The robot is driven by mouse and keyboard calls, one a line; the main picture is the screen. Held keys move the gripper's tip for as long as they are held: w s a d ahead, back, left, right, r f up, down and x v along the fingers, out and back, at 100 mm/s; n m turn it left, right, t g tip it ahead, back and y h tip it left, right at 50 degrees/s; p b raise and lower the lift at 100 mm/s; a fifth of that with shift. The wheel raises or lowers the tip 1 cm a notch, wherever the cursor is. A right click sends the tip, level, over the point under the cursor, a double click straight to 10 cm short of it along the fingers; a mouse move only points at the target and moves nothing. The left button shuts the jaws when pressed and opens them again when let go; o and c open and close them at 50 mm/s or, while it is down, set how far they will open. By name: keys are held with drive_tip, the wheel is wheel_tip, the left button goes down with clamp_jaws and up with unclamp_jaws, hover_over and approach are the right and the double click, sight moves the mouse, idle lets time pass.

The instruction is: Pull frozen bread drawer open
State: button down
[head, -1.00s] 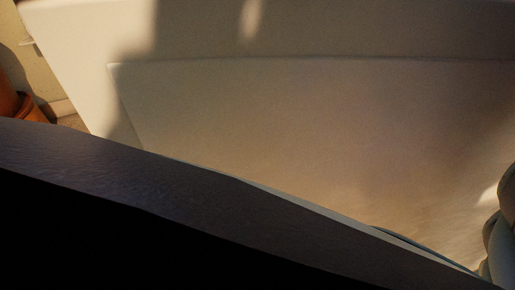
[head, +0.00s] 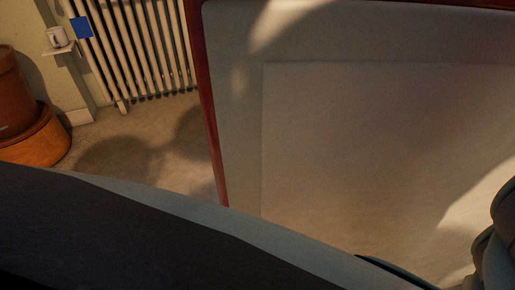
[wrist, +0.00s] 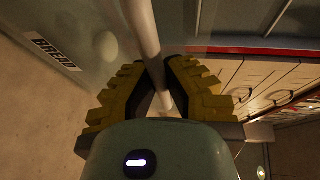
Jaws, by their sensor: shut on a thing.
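In the wrist view, a pale round bar handle (wrist: 143,32) runs down between the yellow stepped fingers of my gripper (wrist: 163,90). The fingers are closed around it, and the far end of the bar is partly hidden behind them. In the head view, a large pale panel (head: 360,150) with a dark red edge fills the middle and right. My gripper and the handle do not show there, and how far the drawer is open I cannot tell.
Bare floor (head: 140,140) shows beside the panel. Wooden cabinet fronts (wrist: 275,85) and a red strip show right in the wrist view.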

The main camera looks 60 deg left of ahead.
drive_tip(key=shift+w+f, duration=0.1)
drive_tip(key=shift+w, duration=0.05)
drive_tip(key=c, duration=1)
unclamp_jaws()
drive_tip(key=shift+a, duration=0.1)
drive_tip(key=v, duration=0.7)
drive_tip(key=shift+s, duration=0.2)
drive_tip(key=shift+a+r, duration=0.1)
drive_tip(key=shift+r, duration=0.1)
